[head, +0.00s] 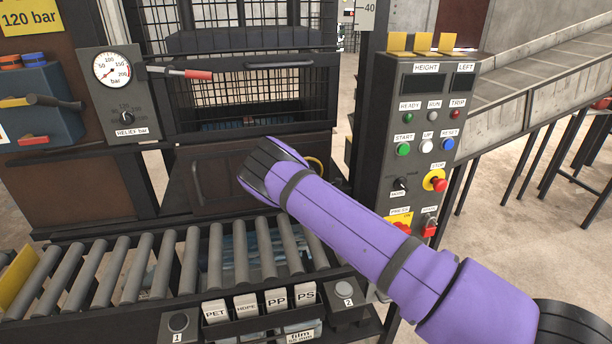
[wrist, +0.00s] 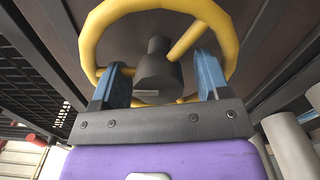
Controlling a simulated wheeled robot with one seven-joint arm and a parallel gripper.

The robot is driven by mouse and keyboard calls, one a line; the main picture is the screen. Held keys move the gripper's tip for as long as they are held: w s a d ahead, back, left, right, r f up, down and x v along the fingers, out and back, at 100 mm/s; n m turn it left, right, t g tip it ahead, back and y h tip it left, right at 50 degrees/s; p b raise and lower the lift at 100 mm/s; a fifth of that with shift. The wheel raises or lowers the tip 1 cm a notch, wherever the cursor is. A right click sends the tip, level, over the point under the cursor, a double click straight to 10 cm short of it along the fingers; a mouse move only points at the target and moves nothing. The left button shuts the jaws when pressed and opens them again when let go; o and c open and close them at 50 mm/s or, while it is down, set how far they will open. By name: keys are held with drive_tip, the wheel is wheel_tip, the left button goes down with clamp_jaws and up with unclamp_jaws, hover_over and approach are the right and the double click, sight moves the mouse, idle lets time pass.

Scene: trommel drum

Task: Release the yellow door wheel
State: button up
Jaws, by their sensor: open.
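The yellow door wheel (wrist: 88,38) fills the top of the wrist view, with a dark hub (wrist: 158,72) at its middle and a yellow spoke (wrist: 188,40). My gripper (wrist: 160,62) is open. Its two blue fingers stand on either side of the hub in the picture, overlapping the wheel's lower part. I cannot tell whether either finger touches the rim. In the head view only a small yellow arc of the wheel (head: 317,163) shows beside my purple arm. The arm hides the rest of the wheel and the fingers.
The brown door panel (head: 230,180) lies behind the wheel, below a mesh cage. A roller conveyor (head: 190,262) runs in front. A control panel (head: 425,120) with buttons stands close to the right of my arm. A pressure gauge (head: 112,69) and red-handled lever (head: 196,75) are at left.

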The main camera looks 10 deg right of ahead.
drive_tip(key=s, duration=1)
drive_tip(key=shift+s, duration=0.4)
